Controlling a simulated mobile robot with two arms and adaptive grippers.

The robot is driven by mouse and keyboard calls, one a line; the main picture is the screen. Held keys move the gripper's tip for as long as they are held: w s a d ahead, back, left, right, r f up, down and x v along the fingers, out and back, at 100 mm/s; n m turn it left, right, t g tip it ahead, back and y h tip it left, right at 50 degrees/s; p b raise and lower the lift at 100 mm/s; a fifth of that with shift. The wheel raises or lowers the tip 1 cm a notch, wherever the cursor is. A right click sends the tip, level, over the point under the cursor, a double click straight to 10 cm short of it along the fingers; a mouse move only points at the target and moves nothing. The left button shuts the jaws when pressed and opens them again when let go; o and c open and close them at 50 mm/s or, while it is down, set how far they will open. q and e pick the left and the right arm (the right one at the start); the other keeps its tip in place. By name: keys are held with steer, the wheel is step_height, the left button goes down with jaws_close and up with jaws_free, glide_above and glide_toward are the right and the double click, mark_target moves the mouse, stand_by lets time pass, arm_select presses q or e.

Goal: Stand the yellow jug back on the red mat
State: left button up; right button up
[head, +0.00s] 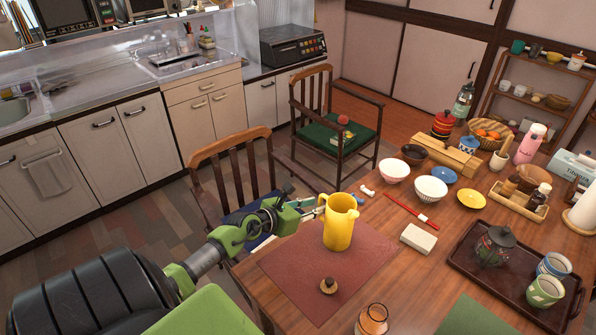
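The yellow jug (340,228) is upright over the far part of the red mat (300,275), its open top facing up. I cannot tell whether its base touches the mat or is slightly above it. My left gripper (318,208) reaches in from the left, with its fingertips at the jug's upper left side. The fingers are small and partly merge with the jug's edge, so their grip is unclear. My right gripper is out of view.
A small round brown-topped thing (328,285) sits on the mat in front of the jug. A white block (418,238) and a red stick (405,208) lie to the right. Bowls and a dark tray (467,262) are farther right.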

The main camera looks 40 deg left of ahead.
arm_select(q)
steer(key=v, duration=0.9)
stand_by(0.3)
